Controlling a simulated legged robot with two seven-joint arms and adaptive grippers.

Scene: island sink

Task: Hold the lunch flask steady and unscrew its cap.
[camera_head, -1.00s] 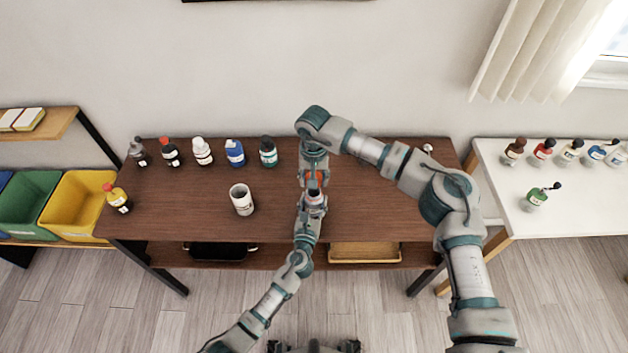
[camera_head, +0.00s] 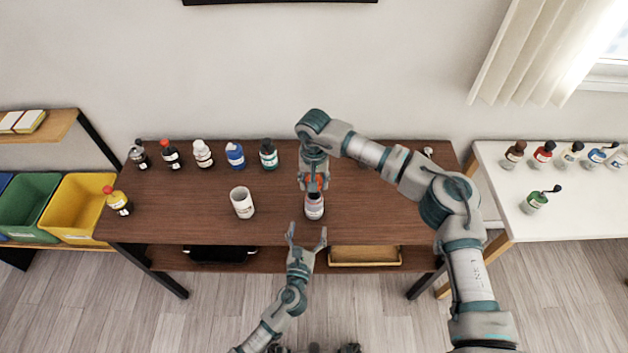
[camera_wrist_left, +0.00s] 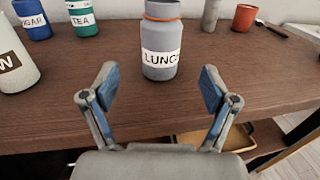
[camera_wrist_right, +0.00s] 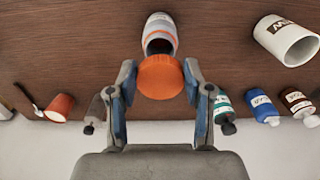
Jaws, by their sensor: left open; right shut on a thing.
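The grey lunch flask (camera_head: 314,207) stands upright near the front of the brown table. Its "LUNCH" label faces my left wrist view, where the flask (camera_wrist_left: 161,50) stands beyond the fingertips. My left gripper (camera_head: 307,234) is open and empty in front of the flask, apart from it. My right gripper (camera_head: 314,184) reaches down from above and is shut on the orange cap (camera_wrist_right: 160,77). In the right wrist view the flask's dark mouth shows beside the cap, so the cap appears to be off and just above the flask.
Several labelled bottles line the table's back left, including a teal one (camera_head: 268,155). An orange-red cup (camera_wrist_left: 244,18) stands to the right. Table right of the flask is largely clear.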

